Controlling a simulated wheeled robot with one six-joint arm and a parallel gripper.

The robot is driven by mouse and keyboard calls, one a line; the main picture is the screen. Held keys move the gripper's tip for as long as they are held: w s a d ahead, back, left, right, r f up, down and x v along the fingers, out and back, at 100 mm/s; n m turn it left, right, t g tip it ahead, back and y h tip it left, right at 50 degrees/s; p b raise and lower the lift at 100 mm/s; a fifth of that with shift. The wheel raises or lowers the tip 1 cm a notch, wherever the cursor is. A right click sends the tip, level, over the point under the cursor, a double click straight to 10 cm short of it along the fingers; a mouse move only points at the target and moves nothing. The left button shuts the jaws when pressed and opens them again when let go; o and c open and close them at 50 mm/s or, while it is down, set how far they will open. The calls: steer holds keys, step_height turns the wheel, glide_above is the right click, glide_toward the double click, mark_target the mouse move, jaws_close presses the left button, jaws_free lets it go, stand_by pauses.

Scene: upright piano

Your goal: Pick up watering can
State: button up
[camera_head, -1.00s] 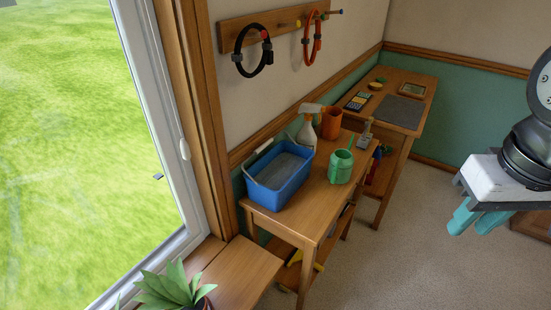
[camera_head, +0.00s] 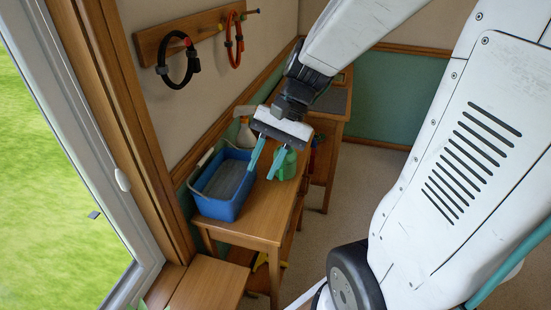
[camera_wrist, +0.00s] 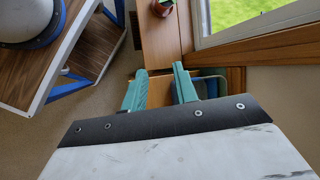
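The green watering can (camera_head: 290,166) stands on the wooden side table (camera_head: 256,222), just right of the blue tub. My gripper (camera_head: 262,174) hangs above the table with its two teal fingers apart and nothing visible between them. In the head view its fingers overlap the left part of the can, so part of the can is hidden. I cannot tell how far apart they are in depth. In the wrist view my gripper (camera_wrist: 156,72) also shows its fingers apart; the can is not visible there.
The blue tub (camera_head: 224,207) sits close left of the can. A spray bottle (camera_head: 245,135) stands behind, partly hidden by my gripper. Cable loops hang from a wall rack (camera_head: 205,30). A wooden bench (camera_head: 208,285) and window are on the left. Carpet (camera_head: 345,205) is open right of the table.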

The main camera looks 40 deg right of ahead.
steer(key=w+d+f+m+t+y, duration=0.1)
steer(key=w+d+f+m+y, duration=0.2)
steer(key=w+d+f+m, duration=0.15)
steer(key=m+t, duration=0.9)
steer(key=m, duration=0.6)
glide_toward(281, 176)
steer(key=w+a+f, duration=0.1)
steer(key=w, duration=0.2)
steer(key=shift+n, duration=0.25)
steer(key=x, duration=0.5)
steer(key=f+x, duration=0.1)
steer(key=x, duration=0.1)
steer(key=shift+s+a+f, duration=0.1)
steer(key=shift+s+f, duration=0.05)
jaws_close()
